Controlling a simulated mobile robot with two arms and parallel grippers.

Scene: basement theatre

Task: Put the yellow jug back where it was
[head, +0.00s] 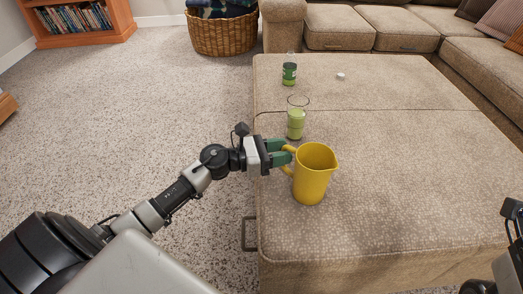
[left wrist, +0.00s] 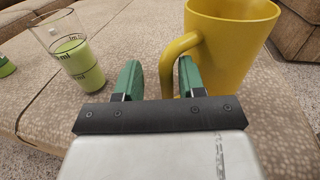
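The yellow jug (head: 315,178) stands upright on the beige ottoman (head: 400,160), near its left edge, with its handle facing left. My left gripper (head: 287,152) is at the handle. In the left wrist view, the jug (left wrist: 235,45) fills the upper right. There the green fingers of my left gripper (left wrist: 160,75) are spread apart, with the yellow handle between them, close to the right finger. A gap shows between the handle and the left finger. My right gripper is not seen; only dark parts of my right arm show at the right edge of the head view.
A glass of green liquid (head: 296,120) stands just behind the jug. A green jar (head: 289,73) and a small white object (head: 340,76) are farther back. A sofa (head: 400,28), wicker basket (head: 223,33) and bookcase (head: 78,22) stand beyond. The ottoman's right side is clear.

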